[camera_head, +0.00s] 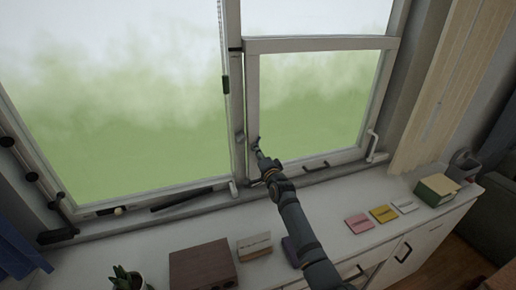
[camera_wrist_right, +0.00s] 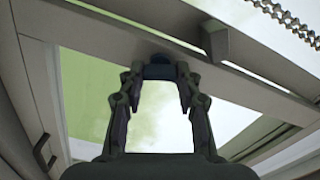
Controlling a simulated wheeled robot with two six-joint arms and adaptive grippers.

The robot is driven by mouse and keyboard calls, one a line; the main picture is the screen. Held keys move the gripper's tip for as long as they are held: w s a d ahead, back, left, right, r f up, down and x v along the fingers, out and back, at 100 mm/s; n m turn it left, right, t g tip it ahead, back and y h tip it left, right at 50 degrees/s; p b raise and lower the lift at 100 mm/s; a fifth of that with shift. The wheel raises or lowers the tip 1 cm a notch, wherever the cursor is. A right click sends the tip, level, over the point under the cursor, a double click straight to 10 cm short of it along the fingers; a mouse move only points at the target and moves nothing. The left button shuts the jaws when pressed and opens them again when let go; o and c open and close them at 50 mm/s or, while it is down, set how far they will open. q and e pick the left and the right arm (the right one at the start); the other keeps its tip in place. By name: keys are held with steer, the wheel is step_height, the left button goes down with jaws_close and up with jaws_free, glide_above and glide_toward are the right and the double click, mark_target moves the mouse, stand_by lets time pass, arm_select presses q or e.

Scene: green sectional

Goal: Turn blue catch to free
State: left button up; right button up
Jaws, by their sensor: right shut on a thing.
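The blue catch (camera_wrist_right: 160,72) shows in the right wrist view as a small dark blue piece against the pale window frame. My right gripper (camera_wrist_right: 160,80) has its two fingertips on either side of it and is shut on it. In the head view my right arm reaches up from the bottom, and the right gripper (camera_head: 258,146) is at the lower left part of the right window sash (camera_head: 252,100). The catch is too small and covered there to tell how it is turned. My left gripper is not in view.
A white handle (camera_head: 373,144) is at the sash's right side. The sill counter below holds a brown box (camera_head: 203,266), a plant (camera_head: 127,278), a small card holder (camera_head: 254,246), pink (camera_head: 359,223) and yellow (camera_head: 382,213) blocks, and a green box (camera_head: 437,189). A dark bar (camera_head: 182,199) lies left.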

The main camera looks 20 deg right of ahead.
steer(key=shift+m+p, duration=0.95)
steer(key=shift+m, duration=1.05)
steer(key=o, duration=1.2)
steer(key=shift+c, duration=0.2)
steer(key=shift+f, duration=0.1)
steer(key=s, duration=1.2)
steer(key=shift+d, duration=0.2)
